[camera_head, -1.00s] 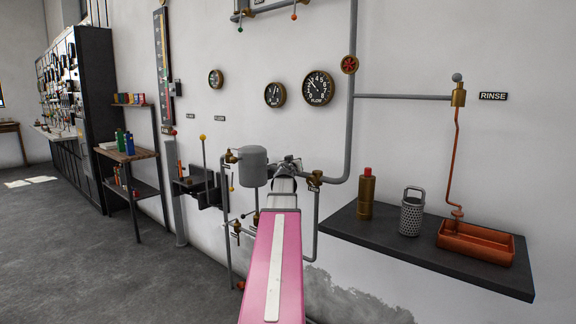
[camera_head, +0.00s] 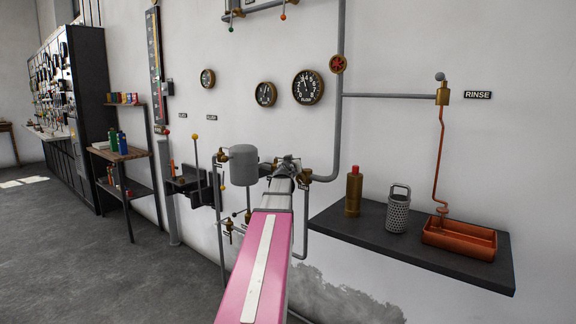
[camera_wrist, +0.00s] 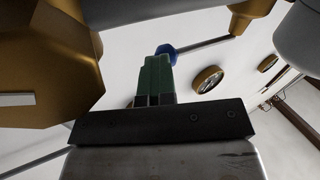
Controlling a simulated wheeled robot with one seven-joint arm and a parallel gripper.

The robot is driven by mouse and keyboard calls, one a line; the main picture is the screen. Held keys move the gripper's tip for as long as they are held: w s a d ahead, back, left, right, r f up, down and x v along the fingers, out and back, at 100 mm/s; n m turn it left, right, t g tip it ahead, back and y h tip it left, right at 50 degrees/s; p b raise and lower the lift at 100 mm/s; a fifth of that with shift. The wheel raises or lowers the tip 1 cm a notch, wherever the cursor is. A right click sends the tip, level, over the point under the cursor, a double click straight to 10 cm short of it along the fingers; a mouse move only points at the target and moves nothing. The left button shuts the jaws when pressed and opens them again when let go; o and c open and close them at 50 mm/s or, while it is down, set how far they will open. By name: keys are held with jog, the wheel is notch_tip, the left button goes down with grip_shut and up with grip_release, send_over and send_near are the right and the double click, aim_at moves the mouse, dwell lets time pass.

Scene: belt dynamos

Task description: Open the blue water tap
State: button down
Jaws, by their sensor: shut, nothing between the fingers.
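The tap's blue knob (camera_wrist: 166,49) sits at the end of a dark rod in the wrist view. The rod runs right to a brass fitting (camera_wrist: 248,14). My gripper (camera_wrist: 159,60) is shut, its green fingers together and empty. Its tips are right by the blue knob; I cannot tell whether they touch it. In the head view my arm reaches the pipework beside a grey tank (camera_head: 243,164) and a brass valve (camera_head: 305,177). There the fingers and blue knob are hidden or too small to make out.
Large brass fittings (camera_wrist: 45,60) and pipes crowd the hand. A dark shelf (camera_head: 400,246) at right holds a brass bottle (camera_head: 353,192), a perforated can (camera_head: 397,210) and an orange tray (camera_head: 459,239). A flow gauge (camera_head: 307,87) hangs above. Floor at left is clear.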

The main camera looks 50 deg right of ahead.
jog(key=c, duration=1.2)
grip_release()
jog(key=shift+w+d, duration=0.1)
jog(key=shift+d, duration=0.4)
jog(key=shift+c, duration=0.2)
jog(key=shift+w, duration=0.15)
jog(key=shift+c, duration=0.4)
jog(key=shift+w+r, duration=0.1)
jog(key=shift+w, duration=0.2)
jog(key=shift+c, duration=1)
jog(key=shift+o, duration=1.2)
jog(key=shift+s+a, duration=0.1)
jog(key=shift+s, duration=0.45)
jog(key=o, duration=0.4)
jog(key=shift+s+f, duration=0.25)
jog(key=shift+s, duration=0.2)
jog(key=shift+s+a, duration=0.2)
jog(key=shift+s, duration=1.7)
jog(key=shift+s+a, duration=0.25)
jog(key=shift+s, duration=1.65)
jog(key=shift+s+a, duration=0.2)
jog(key=shift+s, duration=1.7)
